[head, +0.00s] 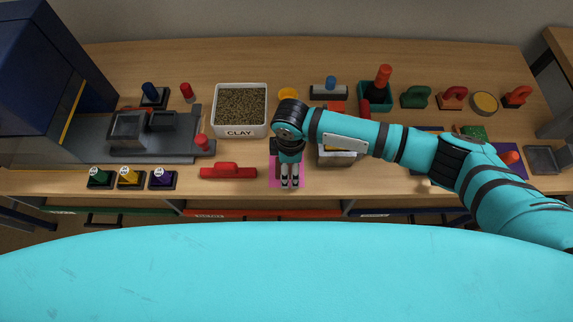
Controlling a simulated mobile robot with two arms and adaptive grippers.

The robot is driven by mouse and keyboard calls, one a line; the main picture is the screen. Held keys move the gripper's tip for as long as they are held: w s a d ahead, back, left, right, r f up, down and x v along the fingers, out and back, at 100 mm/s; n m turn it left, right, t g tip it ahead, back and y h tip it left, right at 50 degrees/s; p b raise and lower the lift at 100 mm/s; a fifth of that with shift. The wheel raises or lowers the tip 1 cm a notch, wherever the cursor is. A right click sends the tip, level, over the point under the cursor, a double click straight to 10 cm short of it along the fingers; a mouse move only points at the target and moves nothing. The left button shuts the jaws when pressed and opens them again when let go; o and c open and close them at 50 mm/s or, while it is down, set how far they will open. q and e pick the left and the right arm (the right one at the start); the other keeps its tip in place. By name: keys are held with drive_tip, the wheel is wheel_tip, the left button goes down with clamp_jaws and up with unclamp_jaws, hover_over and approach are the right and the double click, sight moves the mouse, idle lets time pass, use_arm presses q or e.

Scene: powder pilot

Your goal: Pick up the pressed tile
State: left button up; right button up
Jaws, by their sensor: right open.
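My right arm reaches in from the right, and my right gripper (290,182) points down over a pink mat (275,178) near the table's front edge. Its two fingers are a little apart, and I see nothing between them. The gripper and wrist cover much of the mat, so I cannot tell whether a tile lies under them. I cannot pick out the pressed tile with certainty. A grey square mould-like block (128,130) sits on the dark press bed at the left. My left gripper is not in view.
A white clay bin (240,129) full of brown grains stands behind left of the gripper. A red-handled tool (228,171) lies just left of the mat. A pale box (340,157) stands close right, partly under my arm. Several small stamps line the front left.

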sight(290, 166)
drive_tip(key=shift+c, duration=0.3)
drive_tip(key=c, duration=1.3)
drive_tip(key=shift+o, duration=0.2)
drive_tip(key=shift+r, duration=0.1)
drive_tip(key=shift+r, duration=0.5)
wheel_tip(290, 166, up, 2)
drive_tip(key=shift+r+b, duration=0.25)
drive_tip(key=shift+b, duration=0.35)
drive_tip(key=s+d+b, duration=0.1)
drive_tip(key=s+d, duration=0.3)
drive_tip(key=s, duration=0.3)
drive_tip(key=s+d+r+b, duration=0.1)
drive_tip(key=s+d, duration=0.3)
drive_tip(key=s, duration=0.3)
drive_tip(key=shift+r, duration=0.2)
